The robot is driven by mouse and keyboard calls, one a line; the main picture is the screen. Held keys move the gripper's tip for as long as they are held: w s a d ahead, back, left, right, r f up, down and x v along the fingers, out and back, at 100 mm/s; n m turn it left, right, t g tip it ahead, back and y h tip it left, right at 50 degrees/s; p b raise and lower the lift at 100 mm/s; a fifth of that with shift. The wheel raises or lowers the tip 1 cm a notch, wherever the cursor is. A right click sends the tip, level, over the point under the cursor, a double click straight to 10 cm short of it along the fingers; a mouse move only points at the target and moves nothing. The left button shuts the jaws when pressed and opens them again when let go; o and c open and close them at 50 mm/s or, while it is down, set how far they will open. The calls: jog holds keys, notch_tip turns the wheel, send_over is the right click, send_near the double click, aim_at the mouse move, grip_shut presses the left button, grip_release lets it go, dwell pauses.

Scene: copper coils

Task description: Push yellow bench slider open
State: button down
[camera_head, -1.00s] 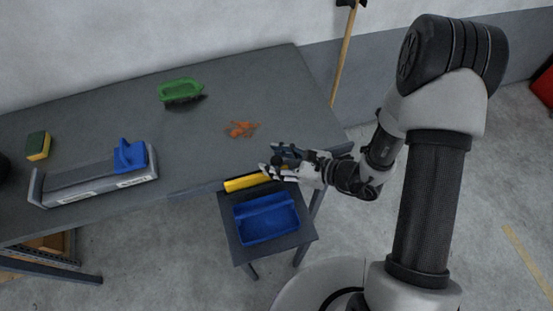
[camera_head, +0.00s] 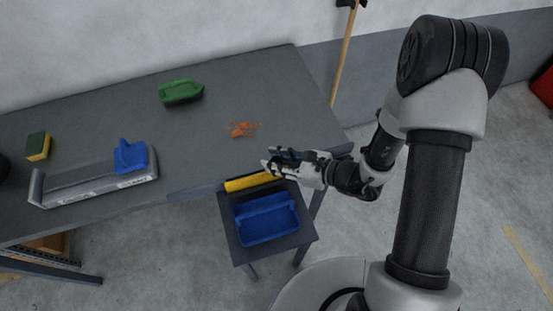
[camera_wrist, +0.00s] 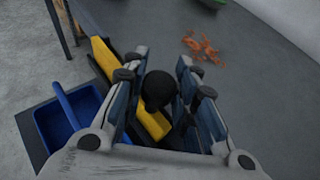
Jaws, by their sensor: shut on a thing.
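The yellow bench slider (camera_head: 249,182) lies along the front edge of the grey workbench (camera_head: 215,140), above a small dark stand. In the wrist view the yellow slider (camera_wrist: 103,58) runs diagonally beneath my gripper, and part of it is hidden by the fingers. A round black knob (camera_wrist: 157,90) sits between the fingers, close to the slider. My gripper (camera_head: 268,166) is at the slider's right end, shut on the black knob. It also shows in the wrist view (camera_wrist: 161,78). How the knob joins the slider is hidden.
A blue bin (camera_head: 267,218) stands on the dark stand (camera_head: 245,255) just below the slider. Copper coils (camera_head: 242,130) lie on the bench behind my gripper. The bench middle is clear.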

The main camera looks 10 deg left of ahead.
jog(key=w+d, duration=0.5)
jog(key=d, duration=0.3)
jog(key=w+d, duration=0.5)
jog(key=d, duration=0.3)
jog(key=shift+d+p, duration=0.25)
jog(key=shift+p, duration=0.05)
jog(key=shift+w, duration=0.1)
jog(key=c, duration=1.5)
grip_release()
jog(key=shift+d, duration=0.15)
jog(key=shift+o, duration=1.1)
jog(key=v, duration=1.2)
